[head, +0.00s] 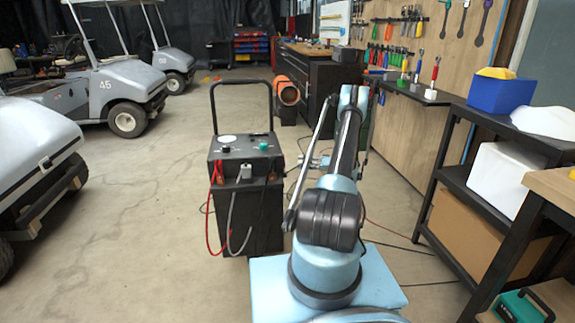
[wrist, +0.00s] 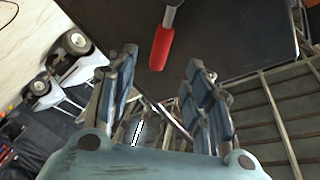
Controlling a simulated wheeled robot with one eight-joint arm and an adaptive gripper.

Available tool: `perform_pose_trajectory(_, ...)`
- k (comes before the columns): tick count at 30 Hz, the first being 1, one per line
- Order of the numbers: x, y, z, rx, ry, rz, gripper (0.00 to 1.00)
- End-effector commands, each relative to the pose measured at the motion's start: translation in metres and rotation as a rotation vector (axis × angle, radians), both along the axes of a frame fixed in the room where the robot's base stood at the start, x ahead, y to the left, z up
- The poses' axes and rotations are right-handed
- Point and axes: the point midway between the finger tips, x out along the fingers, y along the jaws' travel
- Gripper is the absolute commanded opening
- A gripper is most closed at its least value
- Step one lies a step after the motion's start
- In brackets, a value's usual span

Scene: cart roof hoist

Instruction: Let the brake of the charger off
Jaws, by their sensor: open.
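The charger (head: 245,200) is a black box with a tall hoop handle, standing on the floor left of my arm in the head view. Its top has a dark knob, a green knob and a white round dial. Red and grey cables hang on its front. In the wrist view a red-gripped lever (wrist: 161,47) stands out from a dark flat panel (wrist: 225,35); it looks like the charger's brake lever. My gripper (wrist: 163,60) is open, with the red grip's end in line with the gap between its fingers. I cannot tell the distance. The gripper is hard to make out in the head view.
Golf carts (head: 125,85) stand at the left. A black shelf (head: 455,170) with a blue bin (head: 500,93) stands at the right. Cables cross the floor around my base. The floor left of the charger is clear.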

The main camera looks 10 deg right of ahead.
Motion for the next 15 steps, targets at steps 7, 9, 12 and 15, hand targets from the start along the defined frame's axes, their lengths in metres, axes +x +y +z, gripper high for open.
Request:
perform_pose_trajectory(7, 0.013, 0.043, 0.000, 0.000, 0.000, 0.001, 0.46)
perform_pose_trajectory(9, 0.016, 0.054, 0.000, 0.000, 0.000, 0.003, 0.46)
perform_pose_trajectory(12, 0.020, 0.066, 0.000, 0.000, 0.000, 0.001, 0.46)
perform_pose_trajectory(15, 0.023, 0.075, 0.000, 0.000, 0.000, 0.001, 0.46)
